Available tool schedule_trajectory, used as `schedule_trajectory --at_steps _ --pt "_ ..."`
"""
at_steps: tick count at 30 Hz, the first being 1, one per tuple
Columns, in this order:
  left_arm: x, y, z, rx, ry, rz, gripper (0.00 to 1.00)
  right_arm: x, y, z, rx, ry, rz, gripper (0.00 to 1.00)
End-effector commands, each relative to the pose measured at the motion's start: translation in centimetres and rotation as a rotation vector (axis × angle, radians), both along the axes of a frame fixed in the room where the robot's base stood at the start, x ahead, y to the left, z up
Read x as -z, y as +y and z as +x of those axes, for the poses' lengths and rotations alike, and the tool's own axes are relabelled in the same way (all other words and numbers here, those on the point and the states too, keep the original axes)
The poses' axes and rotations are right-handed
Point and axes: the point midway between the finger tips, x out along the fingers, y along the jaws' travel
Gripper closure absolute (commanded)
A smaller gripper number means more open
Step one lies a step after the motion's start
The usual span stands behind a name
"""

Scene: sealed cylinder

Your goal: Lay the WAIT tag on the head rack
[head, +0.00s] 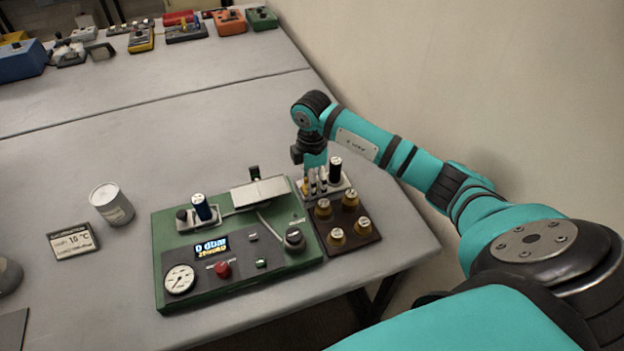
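A dark brown rack (367,238) holding several brass-coloured knobs with pale tops stands at the right of the green device; I take it for the head rack. My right gripper (315,187) points down at the far side of this rack, over a small pale stand (342,186) with a black cylinder and thin upright pieces. Its fingertips blend with these pieces, so I cannot tell its opening or whether it touches anything. I cannot make out a tag reading WAIT. My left gripper is not in view.
A green device (240,290) with a gauge, red knob and display stands near the table's front edge. A grey can (112,204) and a 10 °C card (74,244) are at its left. Several boxes line the far table. A wall rises at right; mid-table is clear.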

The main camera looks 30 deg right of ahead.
Motion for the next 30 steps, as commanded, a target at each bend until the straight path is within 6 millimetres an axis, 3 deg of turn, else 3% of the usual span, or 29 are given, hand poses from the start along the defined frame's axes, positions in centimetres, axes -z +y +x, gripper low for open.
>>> schedule_trajectory --at_steps 2,14,30 --pt "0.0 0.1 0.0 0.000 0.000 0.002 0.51 0.0 0.0 0.0 0.000 0.000 0.000 0.34" --pt "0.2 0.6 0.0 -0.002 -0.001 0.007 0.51 -1.0 -0.1 0.1 0.000 -0.003 -0.001 0.34" --pt "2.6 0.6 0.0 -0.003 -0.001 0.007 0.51 -11.2 0.0 0.1 0.000 -0.003 -0.002 0.34"
